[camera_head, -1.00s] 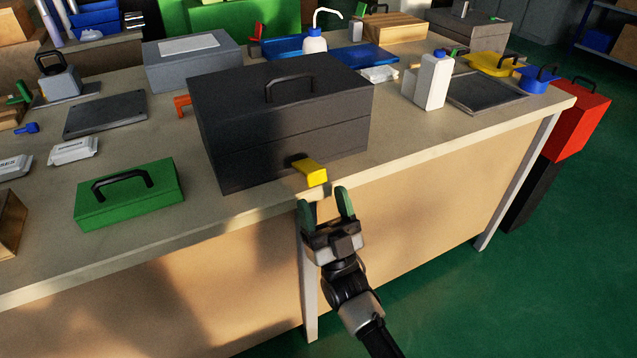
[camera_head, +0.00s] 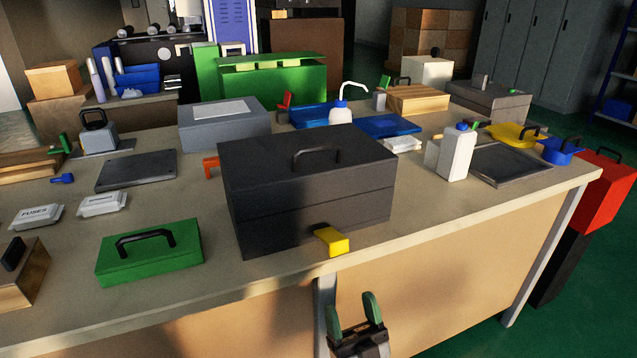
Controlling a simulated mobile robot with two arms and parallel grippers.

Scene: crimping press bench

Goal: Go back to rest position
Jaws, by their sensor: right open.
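My right gripper (camera_head: 355,316) is at the bottom of the head view, in front of the bench's front edge and below the bench top. Its two green-tipped fingers point up and stand apart, with nothing between them. A dark grey press box (camera_head: 270,170) with a black top handle stands on the bench. Its yellow lever (camera_head: 333,241) sticks out at the lower front, above my right gripper and apart from it. My left gripper is not in view.
The bench top (camera_head: 250,268) is crowded. A green case (camera_head: 150,262) is left of the dark box, and a white bottle (camera_head: 457,155) and dark tray (camera_head: 510,163) are to the right. A red box (camera_head: 604,185) stands beyond the right end. Green floor is free at lower right.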

